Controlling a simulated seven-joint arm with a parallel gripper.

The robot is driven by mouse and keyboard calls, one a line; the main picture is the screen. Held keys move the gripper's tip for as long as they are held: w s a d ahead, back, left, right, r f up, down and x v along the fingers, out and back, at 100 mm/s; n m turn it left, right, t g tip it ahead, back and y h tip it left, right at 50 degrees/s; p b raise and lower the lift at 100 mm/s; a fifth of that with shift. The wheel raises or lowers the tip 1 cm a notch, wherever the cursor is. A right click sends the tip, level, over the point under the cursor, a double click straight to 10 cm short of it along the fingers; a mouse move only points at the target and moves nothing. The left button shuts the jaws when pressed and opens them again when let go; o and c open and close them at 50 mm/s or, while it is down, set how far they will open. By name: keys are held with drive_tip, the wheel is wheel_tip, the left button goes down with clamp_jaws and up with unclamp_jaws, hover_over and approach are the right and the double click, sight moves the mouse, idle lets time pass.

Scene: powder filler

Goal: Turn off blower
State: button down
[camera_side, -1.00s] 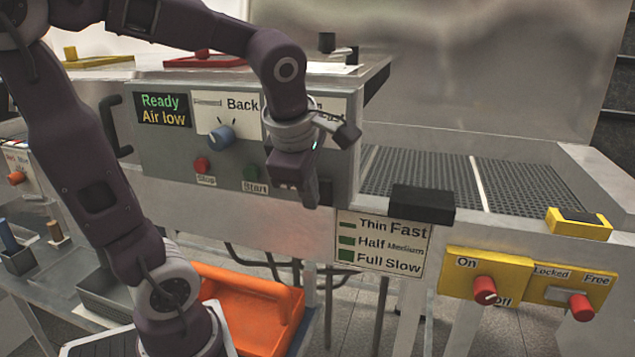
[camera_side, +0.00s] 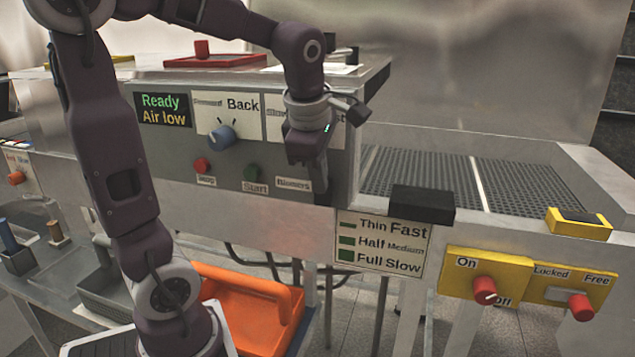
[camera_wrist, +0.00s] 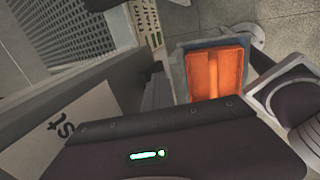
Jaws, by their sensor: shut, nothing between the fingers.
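The grey control panel (camera_side: 230,185) carries a "Blowers" label (camera_side: 293,184) at its lower right. The control above that label is hidden behind my gripper (camera_side: 321,190), so its setting cannot be seen. My gripper is shut and empty, pointing down in front of the panel's right part, beside the label. Whether it touches anything there cannot be told. In the wrist view, the gripper body with a green light fills the bottom, and part of a label (camera_wrist: 66,131) ending in "st" shows to its left.
A blue knob (camera_side: 221,139), a red stop button (camera_side: 202,166) and a green start button (camera_side: 251,173) sit left of my gripper. A yellow On/Off box (camera_side: 487,270) is at right; an orange bin (camera_side: 245,305) stands below.

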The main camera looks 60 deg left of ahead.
drive_tip(key=shift+r, duration=0.1)
drive_tip(key=shift+r, duration=0.65)
drive_tip(key=shift+s, duration=0.1)
drive_tip(key=s+d+v, duration=0.1)
drive_tip(key=v, duration=1)
drive_tip(key=shift+d+r, duration=0.1)
drive_tip(key=s+d+f+m+t+h, duration=0.1)
drive_tip(key=s+d+f+m, duration=0.3)
drive_tip(key=m, duration=0.9)
drive_tip(key=s+d+f+m+t+h, duration=0.1)
drive_tip(key=s+d+f+m, duration=0.3)
drive_tip(key=f+m, duration=0.5)
drive_tip(key=s+m, duration=0.1)
drive_tip(key=m, duration=0.4)
drive_tip(key=shift+d+f+t+h, duration=0.25)
drive_tip(key=shift+d+t+h, duration=0.05)
drive_tip(key=shift+t+h, duration=0.1)
